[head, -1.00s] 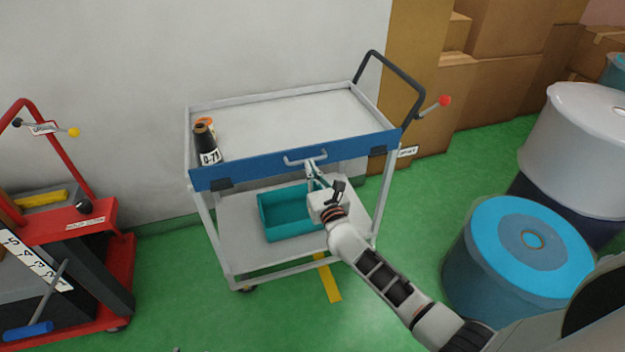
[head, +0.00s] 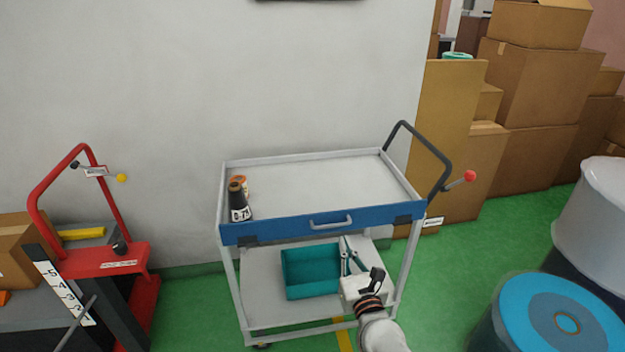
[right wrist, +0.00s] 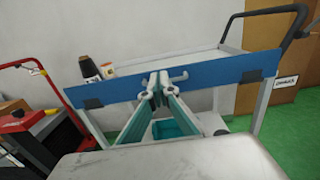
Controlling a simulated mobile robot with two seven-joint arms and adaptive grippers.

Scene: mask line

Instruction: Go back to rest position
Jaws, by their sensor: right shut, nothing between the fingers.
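My right gripper (head: 344,243) is shut and empty. In the head view it shows just below the blue front panel (head: 280,231) of the grey cart, to the right of the panel's grey handle (head: 331,222), and apart from it. In the right wrist view the closed fingertips (right wrist: 158,80) show in front of the blue panel (right wrist: 215,80), overlapping part of the handle in the picture. My right arm comes up from the bottom edge of the head view. My left gripper is in neither view.
A black cone (head: 239,205) and an orange item stand on the cart's top (head: 320,180). A teal bin (head: 310,272) sits on its lower shelf. Green floor lies between.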

